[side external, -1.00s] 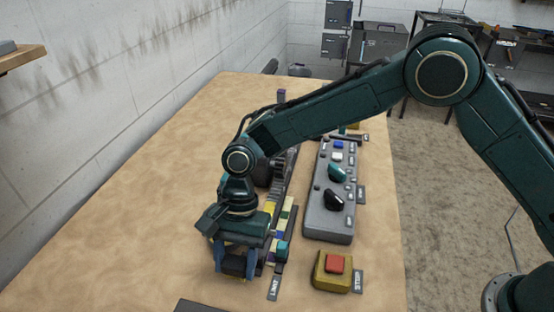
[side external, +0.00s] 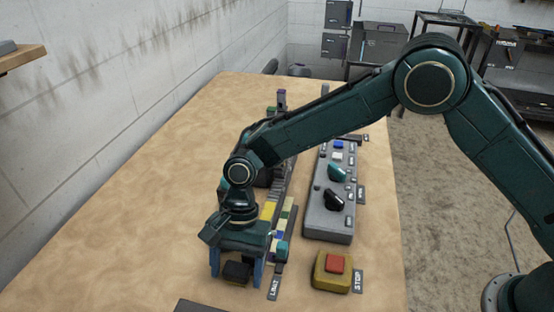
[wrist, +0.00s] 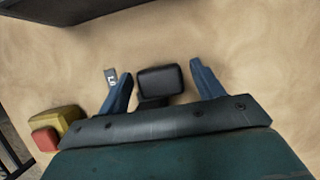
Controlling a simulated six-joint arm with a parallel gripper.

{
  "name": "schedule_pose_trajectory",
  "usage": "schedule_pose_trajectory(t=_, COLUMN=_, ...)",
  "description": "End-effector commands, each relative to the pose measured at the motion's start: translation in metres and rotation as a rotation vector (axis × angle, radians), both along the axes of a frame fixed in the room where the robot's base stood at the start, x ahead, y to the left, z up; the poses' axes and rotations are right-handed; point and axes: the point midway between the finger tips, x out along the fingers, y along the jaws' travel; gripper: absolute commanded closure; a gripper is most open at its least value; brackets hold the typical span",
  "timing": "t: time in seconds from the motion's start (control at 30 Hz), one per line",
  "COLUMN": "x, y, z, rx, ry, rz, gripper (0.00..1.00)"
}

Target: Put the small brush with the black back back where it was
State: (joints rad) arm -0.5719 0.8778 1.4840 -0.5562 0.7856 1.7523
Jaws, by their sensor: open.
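The small brush with the black back (side external: 237,271) lies at the near end of the wooden table, left of the LIMIT label. In the wrist view its black back (wrist: 160,80) faces the camera. My gripper (side external: 237,275) is open, with one blue finger on each side of the brush. In the wrist view the fingers (wrist: 162,85) stand apart from it, with a gap on both sides. Whether the brush lies flat on the table is hard to tell.
The LIMIT label (side external: 274,288) and a rail with coloured blocks (side external: 281,228) are just right of my gripper. A yellow box with a red stop button (side external: 333,271) and a grey control panel (side external: 330,215) stand further right. The table (side external: 130,225) is clear on the left.

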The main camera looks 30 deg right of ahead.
Motion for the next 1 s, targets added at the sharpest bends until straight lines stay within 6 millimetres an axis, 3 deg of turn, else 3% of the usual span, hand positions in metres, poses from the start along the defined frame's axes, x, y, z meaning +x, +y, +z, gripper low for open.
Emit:
schedule_pose_trajectory(t=0.37, x=0.004, y=-0.003, z=0.014, rx=0.002, ry=-0.002, rz=-0.002, gripper=0.33)
schedule_pose_trajectory(t=1.0, x=0.029, y=-0.028, z=0.100, rx=0.002, ry=-0.002, rz=0.000, gripper=0.33)
